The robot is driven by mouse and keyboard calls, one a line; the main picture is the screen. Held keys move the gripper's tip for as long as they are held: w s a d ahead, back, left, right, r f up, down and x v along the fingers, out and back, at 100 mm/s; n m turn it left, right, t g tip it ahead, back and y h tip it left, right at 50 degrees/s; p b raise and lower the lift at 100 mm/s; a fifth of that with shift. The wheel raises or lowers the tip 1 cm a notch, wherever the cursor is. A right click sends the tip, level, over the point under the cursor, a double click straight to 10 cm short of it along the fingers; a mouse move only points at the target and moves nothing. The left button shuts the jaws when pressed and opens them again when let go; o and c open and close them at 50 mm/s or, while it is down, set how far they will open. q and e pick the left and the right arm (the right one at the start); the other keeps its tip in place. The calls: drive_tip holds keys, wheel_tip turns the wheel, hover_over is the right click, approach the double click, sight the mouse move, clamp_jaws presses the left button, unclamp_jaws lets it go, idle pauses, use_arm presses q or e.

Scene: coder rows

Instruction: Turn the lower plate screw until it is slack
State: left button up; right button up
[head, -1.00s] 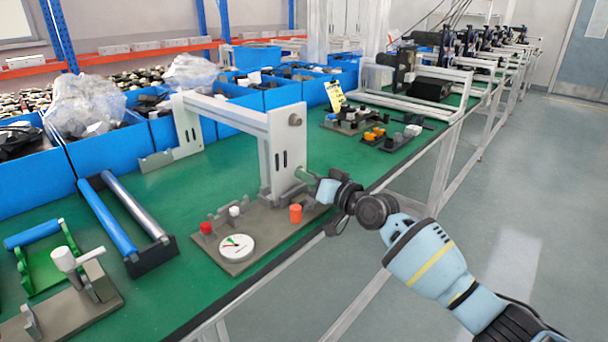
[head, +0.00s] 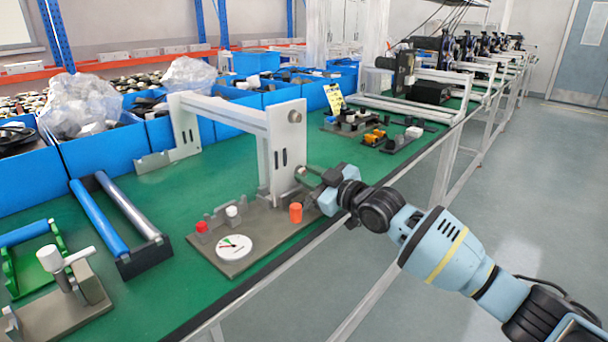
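A light grey upright plate (head: 281,150) stands on a grey base (head: 262,232) on the green bench. The upper plate screw (head: 294,116) is a round dark head near the plate's top. The lower plate screw (head: 301,171) shows as a small round head on the plate's right face. My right gripper (head: 311,174) comes in from the right with its fingertips at the lower screw. The fingers are small and overlap each other in view, so I cannot tell whether they touch or grip the screw. My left gripper is out of view.
The base carries a round dial (head: 234,247), a red knob (head: 201,228), a white knob (head: 232,212) and an orange cylinder (head: 296,212) close below my gripper. A blue-and-silver roller frame (head: 131,265) lies left. Blue bins (head: 97,160) line the back.

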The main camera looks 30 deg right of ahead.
drive_tip(key=shift+o, duration=0.8)
drive_tip(key=shift+r+m+p, duration=0.1)
drive_tip(key=shift+m+p, duration=0.2)
drive_tip(key=shift+m, duration=0.1)
drive_tip(key=m+p, duration=0.2)
drive_tip(key=m, duration=0.3)
drive_tip(key=shift+r+p, duration=0.15)
drive_tip(key=shift+p, duration=0.15)
drive_tip(key=shift+m, duration=1.1)
drive_tip(key=shift+f+m+p, duration=0.25)
drive_tip(key=shift+m+p, duration=0.1)
drive_tip(key=shift+m, duration=0.65)
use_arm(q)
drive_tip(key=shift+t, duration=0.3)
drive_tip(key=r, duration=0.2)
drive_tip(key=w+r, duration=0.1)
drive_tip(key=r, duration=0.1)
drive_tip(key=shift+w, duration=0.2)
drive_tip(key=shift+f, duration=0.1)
